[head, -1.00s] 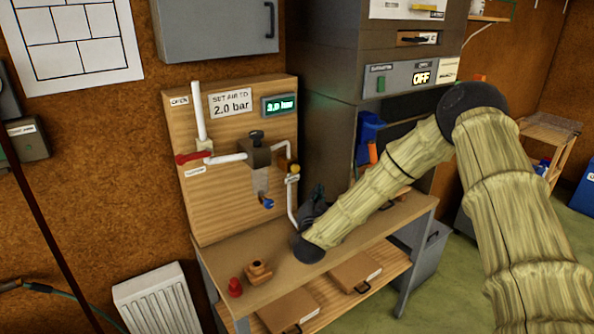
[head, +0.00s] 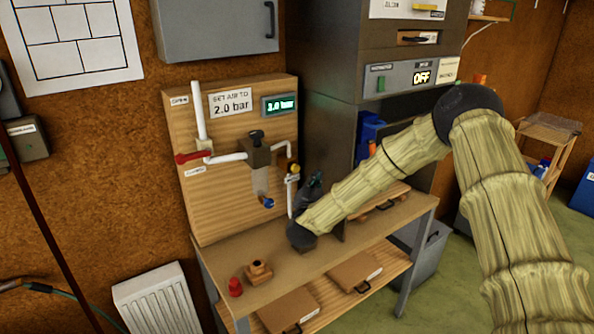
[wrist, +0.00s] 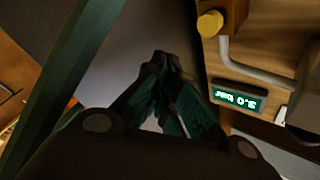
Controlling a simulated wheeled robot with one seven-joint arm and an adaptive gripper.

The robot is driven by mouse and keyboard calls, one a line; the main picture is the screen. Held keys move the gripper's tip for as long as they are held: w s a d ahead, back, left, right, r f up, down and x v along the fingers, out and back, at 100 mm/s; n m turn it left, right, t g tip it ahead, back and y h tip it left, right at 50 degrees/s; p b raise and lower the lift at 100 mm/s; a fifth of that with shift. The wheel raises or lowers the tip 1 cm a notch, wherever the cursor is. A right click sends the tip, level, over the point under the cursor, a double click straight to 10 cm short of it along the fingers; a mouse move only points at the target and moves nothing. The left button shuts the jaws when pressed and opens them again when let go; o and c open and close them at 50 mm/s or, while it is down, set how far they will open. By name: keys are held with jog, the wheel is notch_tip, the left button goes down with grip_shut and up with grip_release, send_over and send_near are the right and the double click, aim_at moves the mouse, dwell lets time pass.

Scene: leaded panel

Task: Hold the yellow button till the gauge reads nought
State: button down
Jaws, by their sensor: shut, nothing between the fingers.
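The yellow button (head: 294,169) is on the valve fitting at the right edge of the wooden panel. In the wrist view the yellow button (wrist: 210,22) is at the top, right of my fingertips and apart from them. My gripper (head: 316,180) is shut and empty, pointing up, just right of the button in the head view. In the wrist view my gripper (wrist: 163,62) has its fingertips together. The gauge (head: 280,105) is a lit green display at the panel's upper right. In the wrist view the gauge (wrist: 238,96) appears upside down and reads 3.0 bar.
A sign (head: 231,103) says to set air to 2.0 bar. A red lever (head: 193,157), white pipes and a filter bowl (head: 260,180) are on the panel. A dark cabinet (head: 330,100) stands close right of it. The bench carries a red object (head: 235,287) and a small brown fitting (head: 259,271).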

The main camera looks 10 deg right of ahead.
aim_at(295, 168)
jog(key=shift+w+a+b, duration=0.25)
jog(key=shift+w+a, duration=0.1)
jog(key=shift+w, duration=0.55)
jog(key=shift+w+a+b, duration=0.25)
jog(key=shift+w+a, duration=0.05)
jog(key=shift+w, duration=0.55)
jog(key=shift+w+a+b, duration=0.25)
jog(key=shift+w+a, duration=0.1)
jog(key=shift+w, duration=0.55)
jog(key=shift+w, duration=0.1)
jog(key=shift+w+a+b, duration=0.2)
jog(key=shift+w+b, duration=0.1)
jog(key=shift+b, duration=0.1)
jog(key=shift+w+a+b, duration=0.15)
jog(key=shift+w+b, duration=0.2)
jog(key=shift+w, duration=0.15)
dwell(2.9)
jog(key=shift+s, duration=0.15)
dwell(0.4)
jog(key=shift+s+d, duration=0.35)
jog(key=shift+s, duration=0.4)
